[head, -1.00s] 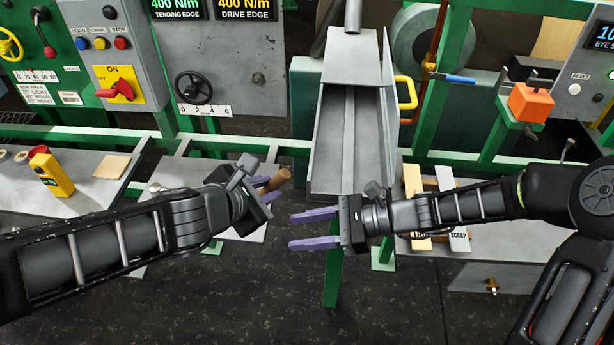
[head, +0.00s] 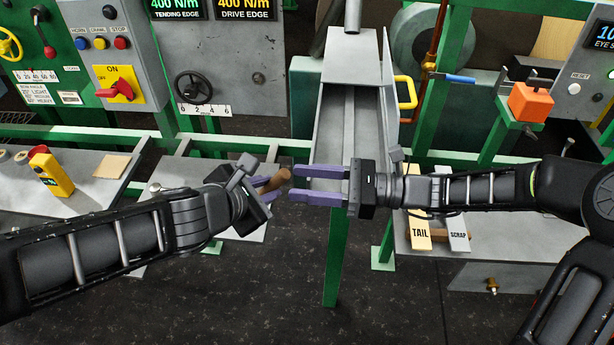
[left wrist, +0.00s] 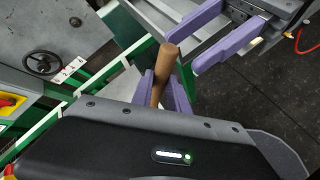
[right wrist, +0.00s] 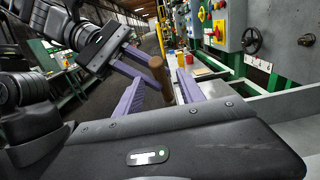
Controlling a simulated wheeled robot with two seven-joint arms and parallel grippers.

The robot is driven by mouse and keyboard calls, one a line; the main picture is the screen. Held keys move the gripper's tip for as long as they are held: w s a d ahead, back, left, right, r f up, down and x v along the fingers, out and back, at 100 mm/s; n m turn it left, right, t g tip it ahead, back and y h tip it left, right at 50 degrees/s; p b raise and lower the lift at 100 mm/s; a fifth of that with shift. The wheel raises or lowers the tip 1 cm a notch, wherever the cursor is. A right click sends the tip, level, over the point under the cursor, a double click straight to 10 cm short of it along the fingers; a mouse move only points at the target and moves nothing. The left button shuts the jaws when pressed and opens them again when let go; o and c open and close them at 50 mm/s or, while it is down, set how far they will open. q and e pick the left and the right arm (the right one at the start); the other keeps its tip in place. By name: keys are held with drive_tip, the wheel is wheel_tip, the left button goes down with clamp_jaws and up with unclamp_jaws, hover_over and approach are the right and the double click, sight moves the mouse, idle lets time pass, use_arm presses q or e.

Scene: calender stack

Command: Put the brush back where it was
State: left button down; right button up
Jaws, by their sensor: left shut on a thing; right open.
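The brush's brown wooden handle (head: 277,181) is in my left gripper (head: 268,187), above the small grey shelf in the middle. The handle also stands up between the left fingers in the left wrist view (left wrist: 162,73) and shows in the right wrist view (right wrist: 158,74). I cannot make out any bristles. My right gripper (head: 293,181) is open, its purple fingers pointing left, with their tips close to the free end of the handle. I cannot tell whether they touch it.
A grey metal chute (head: 347,125) stands behind the right gripper. The right bench holds a TAIL block (head: 420,234) and a SCRAP block (head: 457,238). A yellow device (head: 52,175) sits on the left bench. Green rails (head: 250,148) run behind. The floor in front is open.

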wheel_tip(320, 180, down, 6)
drive_tip(key=a, duration=0.7)
drive_tip(key=shift+w+a+f, duration=0.3)
drive_tip(key=shift+w, duration=0.1)
clamp_jaws()
use_arm(q)
drive_tip(key=c, duration=1.2)
unclamp_jaws()
